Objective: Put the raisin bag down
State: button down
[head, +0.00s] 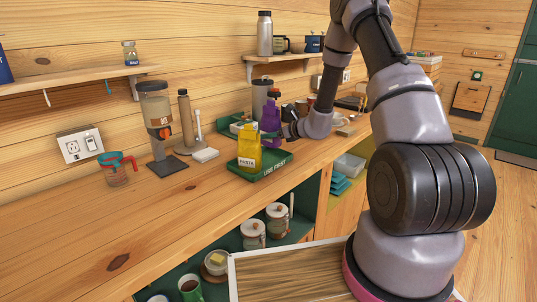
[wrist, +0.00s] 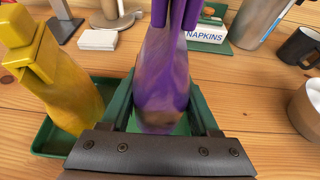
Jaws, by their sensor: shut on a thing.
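The purple bag (head: 270,117), taken to be the raisin bag, is upright at the back right end of the green tray (head: 270,170) marked USE FIRST. My gripper (head: 284,131) reaches it from the right and is shut on it. In the wrist view the purple bag (wrist: 165,75) stands between the fingers, over the green tray (wrist: 52,140). I cannot tell whether its base touches the tray. A yellow bag (head: 249,148) marked PASTA stands on the tray, to the left of the purple bag and apart from it in the wrist view (wrist: 58,85).
A white block (head: 205,155), a paper-roll stand (head: 185,120) and a dispenser (head: 157,115) stand to the left. A NAPKINS holder (wrist: 207,33), a metal canister (wrist: 258,20) and a dark mug (wrist: 300,47) are behind. The counter's front left (head: 120,220) is clear.

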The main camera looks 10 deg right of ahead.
jog(key=shift+a+f, duration=0.1)
jog(key=shift+f, duration=2.9)
jog(key=shift+f, duration=0.1)
jog(key=shift+c, duration=0.6)
grip_release()
jog(key=shift+f, duration=0.1)
